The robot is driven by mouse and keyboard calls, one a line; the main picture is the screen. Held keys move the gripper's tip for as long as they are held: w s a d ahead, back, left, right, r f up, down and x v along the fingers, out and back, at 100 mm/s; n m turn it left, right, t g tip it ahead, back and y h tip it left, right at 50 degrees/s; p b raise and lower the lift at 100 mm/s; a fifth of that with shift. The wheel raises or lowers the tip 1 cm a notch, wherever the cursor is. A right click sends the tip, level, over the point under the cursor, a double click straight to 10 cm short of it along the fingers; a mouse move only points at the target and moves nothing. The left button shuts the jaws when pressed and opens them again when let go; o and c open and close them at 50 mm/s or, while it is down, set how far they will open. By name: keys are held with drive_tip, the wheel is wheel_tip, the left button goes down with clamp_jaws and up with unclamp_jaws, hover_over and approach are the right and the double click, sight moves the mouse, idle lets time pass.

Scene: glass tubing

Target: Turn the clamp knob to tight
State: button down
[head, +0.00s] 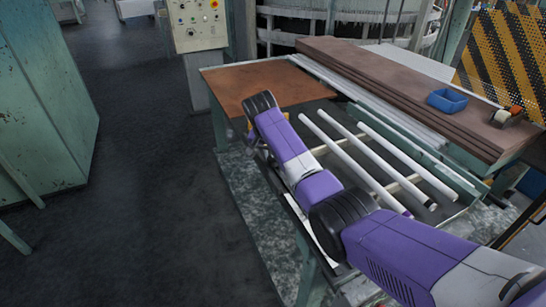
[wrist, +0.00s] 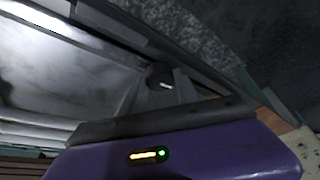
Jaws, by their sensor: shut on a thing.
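The clamp knob (wrist: 157,73) is small, round and dark with a short white mark on it. It shows in the middle of the wrist view. My gripper (wrist: 164,82) is shut on it, with one grey finger on each side. The fingers partly cover the knob, and I cannot tell how far it is turned. In the head view my purple and white arm reaches over the near left edge of the workbench. There the arm hides the knob and the fingertips.
Several white glass tubes (head: 373,161) lie across the bench beside my arm. A brown board (head: 262,88) covers the bench's far left corner. The floor (head: 135,180) at left is clear.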

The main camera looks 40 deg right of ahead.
drive_tip(key=shift+m, duration=0.3)
drive_tip(key=c, duration=0.9)
unclamp_jaws()
drive_tip(key=shift+r, duration=0.1)
drive_tip(key=b+v, duration=0.1)
drive_tip(key=v, duration=0.6)
drive_tip(key=shift+a+r, duration=0.15)
drive_tip(key=shift+r, duration=0.15)
